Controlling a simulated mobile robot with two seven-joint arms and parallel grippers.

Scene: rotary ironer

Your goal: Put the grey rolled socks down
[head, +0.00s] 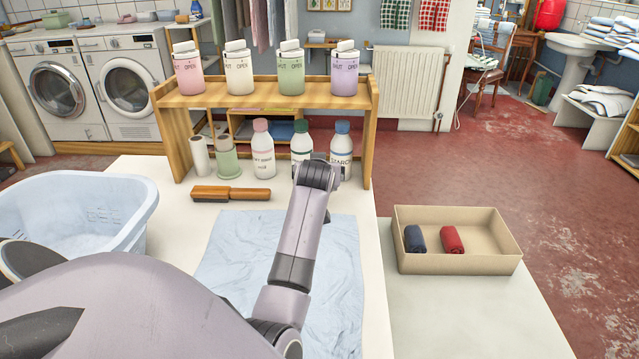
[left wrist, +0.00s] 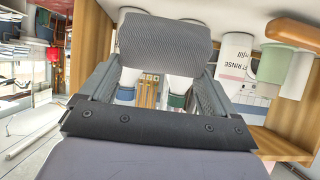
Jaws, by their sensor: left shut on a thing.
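The grey rolled socks (left wrist: 165,45) show in the left wrist view as a ribbed grey roll at the top middle. My left gripper (left wrist: 163,62) is shut on them, with one finger on each side. In the head view my left arm reaches over the table toward the bottles, but its gripper and the grey socks are hidden behind the wrist. An open tan box (head: 458,262) stands at the right with a navy roll (head: 415,239) and a red roll (head: 452,240) lying in its left half. My right gripper is not in view.
A wooden shelf (head: 270,95) carries several labelled bottles, with more bottles below. A brush (head: 230,194) lies before it. A pale blue cloth (head: 235,250) covers mid-table under my arm. A blue basket (head: 135,225) stands left. The box's right half is empty.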

